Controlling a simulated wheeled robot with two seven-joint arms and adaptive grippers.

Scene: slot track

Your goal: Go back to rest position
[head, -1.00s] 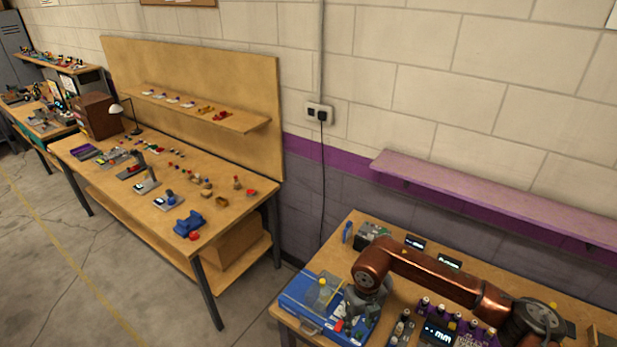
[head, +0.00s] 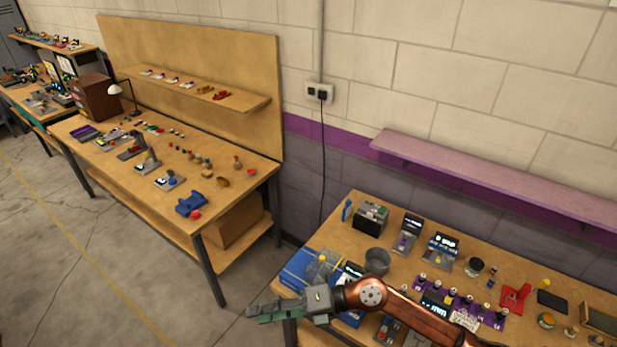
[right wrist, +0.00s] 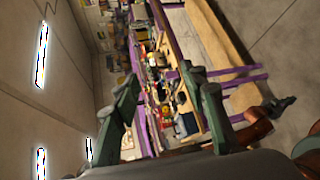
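My right gripper (head: 282,310) is in the head view at the bottom middle, with its arm coming in from the right. It points left, past the left front corner of the near workbench (head: 350,235). In the right wrist view its two green fingers stand apart (right wrist: 162,82), with nothing between them. My left gripper does not show in the head view. Bronze parts of my own body show at the right of the right wrist view.
A blue case (head: 296,267) lies at the bench's left end, partly behind my gripper. A grey cup (head: 377,261) stands beside my arm, and a purple rack (head: 458,297) lies further right. Open floor separates this bench from the left workbench (head: 215,212).

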